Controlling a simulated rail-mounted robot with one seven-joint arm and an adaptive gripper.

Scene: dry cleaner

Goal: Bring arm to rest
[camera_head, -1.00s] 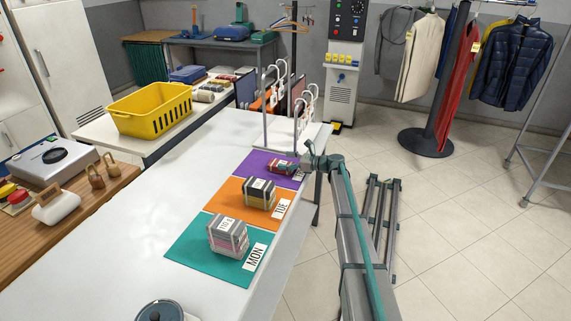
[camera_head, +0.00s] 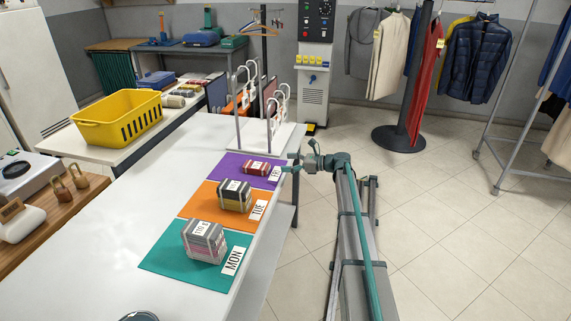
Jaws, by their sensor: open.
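My gripper (camera_head: 290,170) is at the right edge of the white table (camera_head: 130,215), beside the purple mat (camera_head: 232,164). Its fingers point left toward the mat and are open, with nothing seen between them. A small red bundle (camera_head: 256,167) lies on the purple mat, left of the fingertips and apart from them. A dark striped bundle (camera_head: 235,196) sits on the orange mat (camera_head: 207,200) labelled TUE. A larger grey and pink bundle (camera_head: 204,242) sits on the teal mat (camera_head: 165,262) labelled MON. My arm stretches away from the camera along the table's right side.
A metal rack with white hangers (camera_head: 281,105) stands at the table's far end, close beyond my gripper. A yellow basket (camera_head: 118,117) is on a table at left. Garments hang behind on the right, by a black pole stand (camera_head: 398,139). The tiled floor (camera_head: 450,250) on the right is mostly clear.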

